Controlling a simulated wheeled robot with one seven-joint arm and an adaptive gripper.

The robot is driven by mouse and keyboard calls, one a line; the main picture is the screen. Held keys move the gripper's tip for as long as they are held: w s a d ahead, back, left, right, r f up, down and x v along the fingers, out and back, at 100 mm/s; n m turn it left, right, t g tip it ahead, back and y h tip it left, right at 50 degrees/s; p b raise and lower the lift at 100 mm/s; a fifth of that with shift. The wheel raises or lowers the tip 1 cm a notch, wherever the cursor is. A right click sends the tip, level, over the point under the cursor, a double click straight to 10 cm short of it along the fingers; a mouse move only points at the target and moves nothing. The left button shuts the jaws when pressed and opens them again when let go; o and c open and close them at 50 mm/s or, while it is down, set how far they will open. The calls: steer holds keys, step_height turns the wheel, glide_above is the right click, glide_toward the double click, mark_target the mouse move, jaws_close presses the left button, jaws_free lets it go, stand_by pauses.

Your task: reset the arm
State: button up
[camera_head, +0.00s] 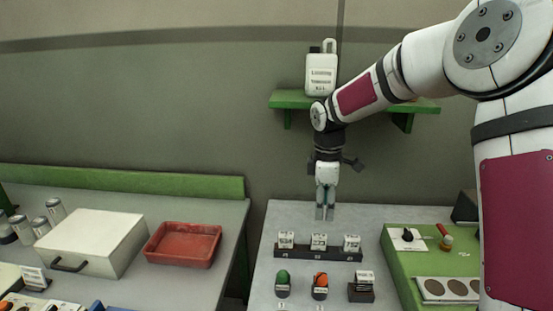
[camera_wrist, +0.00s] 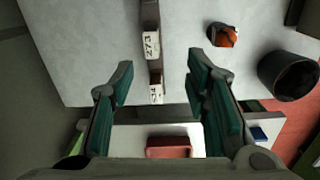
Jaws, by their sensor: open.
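My gripper (camera_head: 325,212) hangs straight down at the end of my arm over the grey table (camera_head: 420,211), behind a dark rack (camera_head: 318,254) with white labelled blocks. Its fingers are apart. In the wrist view my gripper (camera_wrist: 160,72) shows two teal fingers spread wide, with nothing held between them. White labelled blocks (camera_wrist: 151,43) show in the gap between the fingers, farther off. In front of the rack stand a green-topped piece (camera_head: 283,277) and an orange-topped piece (camera_head: 320,281).
A small label holder (camera_head: 361,290) stands front right of the rack. A green panel (camera_head: 400,262) with a knob and round recesses lies to the right. A green shelf (camera_head: 290,100) with a white container (camera_head: 321,74) is behind my arm. A red tray (camera_head: 185,244) and white box (camera_head: 92,242) occupy the left table.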

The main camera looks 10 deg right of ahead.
steer(key=s+r+m+t+h, duration=0.1)
steer(key=s+r+m, duration=0.3)
steer(key=s+r, duration=0.4)
steer(key=s+r+m+t, duration=0.2)
steer(key=s+m, duration=0.3)
steer(key=s, duration=0.7)
steer(key=s+r+m+t+y, duration=0.1)
steer(key=s+m, duration=0.4)
steer(key=s, duration=0.7)
steer(key=shift+s+d+r+m+t+y, duration=0.2)
steer(key=shift+s+r+m+t+y, duration=0.15)
steer(key=shift+r, duration=0.55)
